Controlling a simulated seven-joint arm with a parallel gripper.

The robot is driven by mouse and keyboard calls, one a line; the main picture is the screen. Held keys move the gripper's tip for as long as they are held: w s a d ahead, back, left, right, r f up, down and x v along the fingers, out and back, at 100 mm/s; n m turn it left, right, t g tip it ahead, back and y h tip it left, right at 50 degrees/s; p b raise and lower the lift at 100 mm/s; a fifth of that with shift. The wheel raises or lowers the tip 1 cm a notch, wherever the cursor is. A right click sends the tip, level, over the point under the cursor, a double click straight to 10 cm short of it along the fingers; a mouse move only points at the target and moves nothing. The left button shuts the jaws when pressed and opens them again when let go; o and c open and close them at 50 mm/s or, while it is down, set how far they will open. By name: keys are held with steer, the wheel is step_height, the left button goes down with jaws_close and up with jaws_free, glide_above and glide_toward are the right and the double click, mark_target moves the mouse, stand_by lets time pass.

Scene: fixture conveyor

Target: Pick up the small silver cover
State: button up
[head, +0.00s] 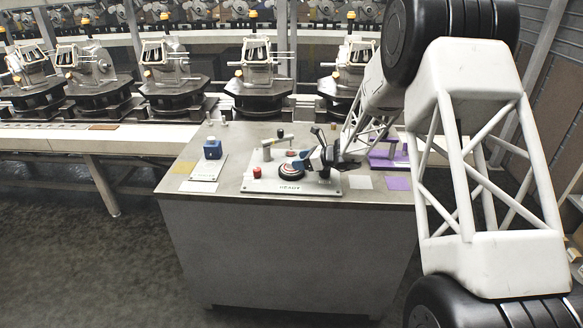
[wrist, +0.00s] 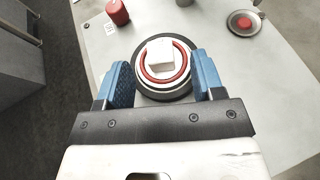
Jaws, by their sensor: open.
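A small pale silver-white block (wrist: 160,55) sits in the middle of a round black base (wrist: 140,88) with a red ring (wrist: 147,76); I take it for the small silver cover. The base also shows on the panel in the head view (head: 290,172), where the block is too small to make out clearly. My gripper (wrist: 164,72) is open and empty, its blue fingers on either side of the base's near part. In the head view my gripper (head: 318,158) is low over the panel, just right of the base. I cannot tell whether the fingers touch anything.
The panel (head: 265,185) lies on a grey table (head: 225,145). A red cylinder (wrist: 117,12) stands left of the base. A round silver plate with a red button (wrist: 245,22) is at the right. A blue block (head: 212,149) and purple stand (head: 388,155) flank the panel.

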steer(key=shift+x, duration=1.3)
steer(key=c, duration=1)
steer(key=shift+c, duration=0.2)
steer(key=shift+r, duration=0.1)
steer(key=shift+r, duration=1.45)
steer(key=shift+s+r, duration=0.25)
steer(key=shift+s, duration=0.05)
steer(key=s+d+r, duration=0.1)
steer(key=s+d, duration=0.3)
steer(key=s, duration=1.1)
steer(key=shift+r, duration=0.2)
